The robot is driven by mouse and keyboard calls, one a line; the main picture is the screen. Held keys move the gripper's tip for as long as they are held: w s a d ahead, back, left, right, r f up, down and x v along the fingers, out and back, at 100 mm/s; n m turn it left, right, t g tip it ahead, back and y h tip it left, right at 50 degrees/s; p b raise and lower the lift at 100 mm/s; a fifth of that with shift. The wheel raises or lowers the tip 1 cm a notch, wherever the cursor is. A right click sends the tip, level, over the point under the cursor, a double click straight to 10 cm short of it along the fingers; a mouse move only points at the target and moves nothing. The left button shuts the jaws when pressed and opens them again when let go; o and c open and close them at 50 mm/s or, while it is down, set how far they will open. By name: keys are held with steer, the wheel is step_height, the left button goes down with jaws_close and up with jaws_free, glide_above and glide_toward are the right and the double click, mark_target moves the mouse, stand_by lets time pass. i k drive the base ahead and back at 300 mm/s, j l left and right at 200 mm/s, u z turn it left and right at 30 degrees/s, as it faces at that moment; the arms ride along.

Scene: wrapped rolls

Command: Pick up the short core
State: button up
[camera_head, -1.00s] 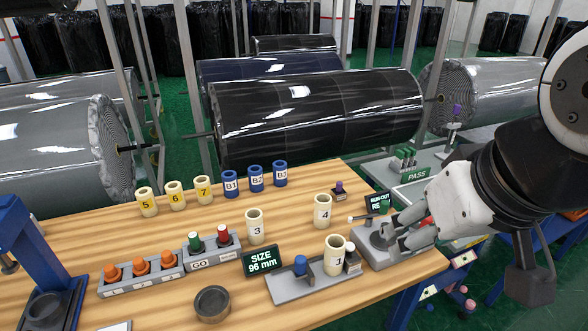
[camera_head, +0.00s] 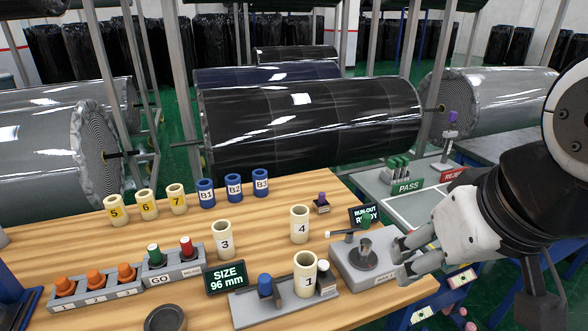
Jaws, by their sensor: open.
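Cream cores stand upright on the wooden table: core 3 (camera_head: 223,240), core 4 (camera_head: 300,225), and core 1 (camera_head: 306,275) in the grey size gauge (camera_head: 270,312). Behind stand cores with yellow labels, 5 (camera_head: 116,211), 6 (camera_head: 147,205) and 7 (camera_head: 178,199), and blue cores B1 (camera_head: 206,193), B2 (camera_head: 234,188) and B3 (camera_head: 261,183). I cannot tell which one is the short core. My gripper (camera_head: 403,258) is open, its fingers pointing left beside the grey run-out fixture (camera_head: 352,270). No core is between the fingers.
A size display (camera_head: 227,279) reads 96 mm; a run-out display (camera_head: 366,216) reads ready. A GO gauge block (camera_head: 173,272) and a rack of orange plugs (camera_head: 95,295) occupy the left. A PASS tray (camera_head: 425,205) is at right.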

mark_target(305, 262)
steer(key=i+l+u, duration=0.2)
steer(key=l, duration=0.2)
steer(key=l+u, duration=0.2)
steer(key=l, duration=0.25)
steer(key=i+l+u, duration=0.15)
steer(key=l, duration=0.3)
